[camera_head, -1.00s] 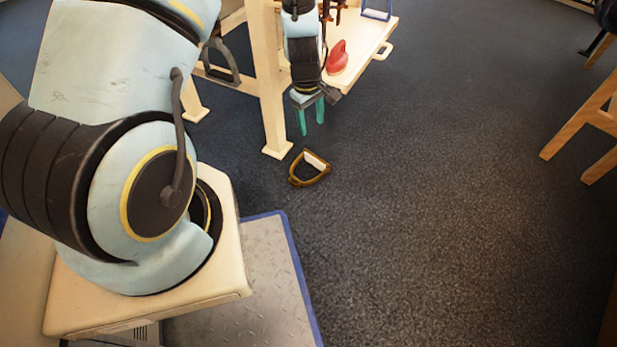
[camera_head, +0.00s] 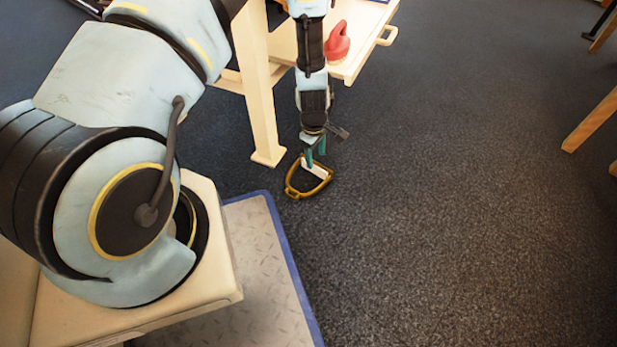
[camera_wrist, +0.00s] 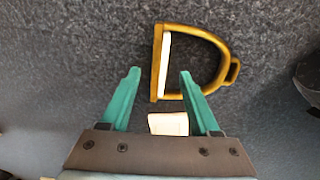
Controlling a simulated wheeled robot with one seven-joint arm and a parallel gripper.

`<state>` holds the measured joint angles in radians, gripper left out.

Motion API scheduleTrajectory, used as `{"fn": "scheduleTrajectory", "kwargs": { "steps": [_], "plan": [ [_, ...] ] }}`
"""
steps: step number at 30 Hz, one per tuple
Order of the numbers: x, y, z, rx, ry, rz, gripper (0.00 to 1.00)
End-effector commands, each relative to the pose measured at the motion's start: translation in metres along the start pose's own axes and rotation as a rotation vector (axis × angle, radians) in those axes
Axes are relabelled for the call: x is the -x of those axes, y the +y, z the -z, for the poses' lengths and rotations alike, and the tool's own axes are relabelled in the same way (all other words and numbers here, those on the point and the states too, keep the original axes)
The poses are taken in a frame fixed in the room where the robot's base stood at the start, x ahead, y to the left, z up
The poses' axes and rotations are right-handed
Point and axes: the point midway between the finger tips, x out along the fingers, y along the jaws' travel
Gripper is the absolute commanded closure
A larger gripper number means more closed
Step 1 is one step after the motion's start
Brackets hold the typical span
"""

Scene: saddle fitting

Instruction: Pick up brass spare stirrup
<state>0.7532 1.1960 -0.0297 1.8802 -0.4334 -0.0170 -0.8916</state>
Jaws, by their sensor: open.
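The brass stirrup (camera_head: 290,184) lies on the dark floor below my gripper, with a pale tread pad (camera_head: 316,172) along its straight side. In the wrist view its curved brass arch (camera_wrist: 226,58) opens to the right of the straight bar. My gripper (camera_head: 316,156) points down with its teal fingers open. In the wrist view my gripper (camera_wrist: 160,73) has one fingertip left of the straight bar and the other over the stirrup's opening. The bar appears between the fingers. The exact height of the tips above the floor is unclear.
A cream wooden stand leg (camera_head: 259,105) stands just left of my gripper. A shelf (camera_head: 362,52) carrying a red object (camera_head: 337,42) is above and behind. A blue-edged metal plate (camera_head: 262,262) lies at front left. The floor to the right is clear up to a wooden leg (camera_head: 592,121).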

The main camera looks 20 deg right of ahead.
Motion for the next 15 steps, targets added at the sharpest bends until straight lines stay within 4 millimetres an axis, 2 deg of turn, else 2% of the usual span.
{"fn": "scheduleTrajectory", "kwargs": {
  "steps": [5, 15],
  "plan": [
    [-0.012, 0.0, 0.002, 0.0, 0.0, -0.001, 0.38],
    [-0.056, 0.001, 0.009, -0.001, 0.0, -0.001, 0.38]
  ]
}}
